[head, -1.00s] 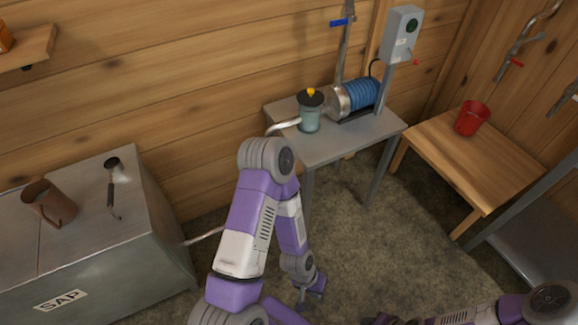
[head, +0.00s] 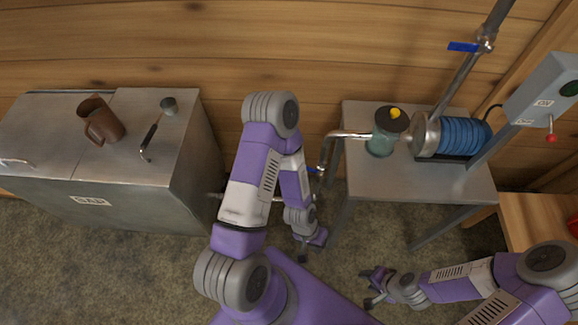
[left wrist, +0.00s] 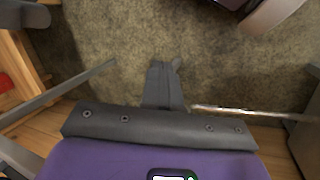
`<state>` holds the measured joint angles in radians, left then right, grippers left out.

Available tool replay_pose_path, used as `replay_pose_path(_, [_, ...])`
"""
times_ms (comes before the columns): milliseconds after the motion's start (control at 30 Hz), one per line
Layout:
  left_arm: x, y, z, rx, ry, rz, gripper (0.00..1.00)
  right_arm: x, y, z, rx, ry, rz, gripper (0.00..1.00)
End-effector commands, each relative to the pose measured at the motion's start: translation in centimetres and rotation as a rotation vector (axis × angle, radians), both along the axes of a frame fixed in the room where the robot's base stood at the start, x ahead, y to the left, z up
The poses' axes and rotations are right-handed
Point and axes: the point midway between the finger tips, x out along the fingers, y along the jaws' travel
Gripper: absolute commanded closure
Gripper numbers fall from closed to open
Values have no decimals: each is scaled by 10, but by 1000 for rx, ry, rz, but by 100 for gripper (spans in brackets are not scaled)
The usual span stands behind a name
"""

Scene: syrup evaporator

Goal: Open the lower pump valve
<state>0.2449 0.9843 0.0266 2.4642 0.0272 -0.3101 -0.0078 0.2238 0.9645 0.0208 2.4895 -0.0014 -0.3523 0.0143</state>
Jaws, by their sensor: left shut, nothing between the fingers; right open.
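The pump (head: 455,137) with blue ribs lies on a grey metal table (head: 420,185). A pipe bends down from the glass jar (head: 381,145) at the table's left edge, with a small blue handle (head: 316,170) low on it, partly behind my left arm. A second blue handle (head: 463,46) sits on the pipe above the pump. My left gripper (head: 303,255) is shut and empty, pointing down over the floor, below and left of the table; it also shows in the left wrist view (left wrist: 165,78). My right gripper (head: 370,287) is open and empty over the floor.
A metal tank (head: 130,190) labelled SAP stands at left, with a brown jug (head: 100,122) and a ladle (head: 153,130) on top. A switch box (head: 545,95) with a red lever stands right of the pump. A wooden bench (head: 540,215) is at right.

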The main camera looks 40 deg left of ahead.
Motion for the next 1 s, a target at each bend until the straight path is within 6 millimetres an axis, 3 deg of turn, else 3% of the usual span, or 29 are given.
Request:
replay_pose_path(167, [-13,-6,-53,-92,233,74,100,-1,-1,-16,0,3,-1,57])
replay_pose_path(333, [-11,-38,-96,-409,488,229,100,-1,-1,-34,0,4,-1,57])
replay_pose_path(467, [24,-57,-109,-769,550,390,100,-1,-1,-47,0,3,-1,57])
replay_pose_path(567, [67,-52,-114,-1076,484,537,100,-1,-1,-57,0,3,-1,57])
replay_pose_path(667, [113,-20,-120,-1373,310,702,100,-1,-1,-67,0,3,-1,57])
replay_pose_path(800, [152,60,-133,-1685,-88,932,100,-1,-1,-80,-1,2,-1,57])
replay_pose_path(900, [153,121,-144,-1799,-408,1067,100,-1,-1,-86,-1,2,-1,57])
replay_pose_path(1000, [140,169,-153,-1838,-681,1159,100,-1,-1,-91,-1,2,-1,57])
